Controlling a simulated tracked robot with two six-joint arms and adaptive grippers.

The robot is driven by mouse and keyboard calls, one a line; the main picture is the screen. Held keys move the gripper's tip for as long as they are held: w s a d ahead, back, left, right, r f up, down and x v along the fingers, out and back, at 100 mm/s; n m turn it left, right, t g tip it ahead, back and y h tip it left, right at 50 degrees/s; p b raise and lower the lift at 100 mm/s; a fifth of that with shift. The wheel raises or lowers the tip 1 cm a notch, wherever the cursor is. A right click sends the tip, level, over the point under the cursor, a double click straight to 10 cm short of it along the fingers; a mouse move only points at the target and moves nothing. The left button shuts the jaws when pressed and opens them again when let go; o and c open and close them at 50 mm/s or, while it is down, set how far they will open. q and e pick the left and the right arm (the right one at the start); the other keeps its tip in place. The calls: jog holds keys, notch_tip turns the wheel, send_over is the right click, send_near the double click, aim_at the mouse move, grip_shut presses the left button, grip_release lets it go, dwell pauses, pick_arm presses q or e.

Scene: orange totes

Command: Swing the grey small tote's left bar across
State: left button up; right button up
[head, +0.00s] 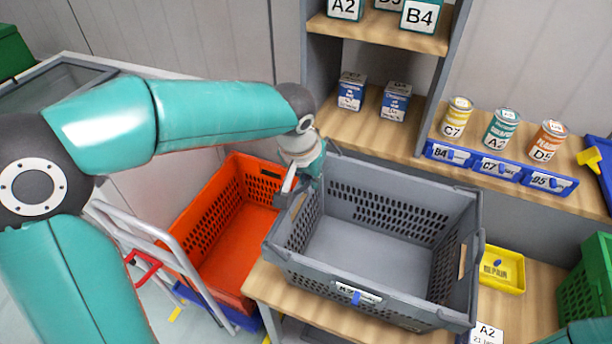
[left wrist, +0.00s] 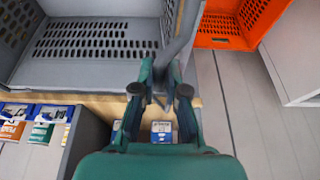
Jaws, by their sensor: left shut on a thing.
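The grey small tote (head: 375,263) stands open and upright on a wooden shelf, and its floor looks empty. It also shows at the upper left of the left wrist view (left wrist: 85,74). My left gripper (head: 302,180) is at the tote's back left corner, beside the left rim. In the left wrist view my left gripper (left wrist: 163,78) is shut on the grey left bar (left wrist: 183,42), which runs up between the fingers. In the head view my gripper and wrist hide much of this bar. The right bar (head: 479,262) lies along the right rim. My right gripper is not in view.
An orange tote (head: 222,225) stands left of the grey tote, by a cart with a silver handle (head: 150,235). Shelves behind hold boxes and cans (head: 500,128). A yellow bin (head: 502,269) and a green crate (head: 590,280) are at the right.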

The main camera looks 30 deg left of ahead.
pick_arm(q)
jog(key=shift+d, duration=0.5)
jog(key=shift+d+f+b, duration=0.2)
jog(key=shift+d+b, duration=0.15)
jog(key=shift+d, duration=0.55)
jog(key=shift+s+d+f+b, duration=0.15)
jog(key=shift+d+f+b, duration=0.2)
jog(key=shift+d+b, duration=0.35)
jog(key=shift+d, duration=0.1)
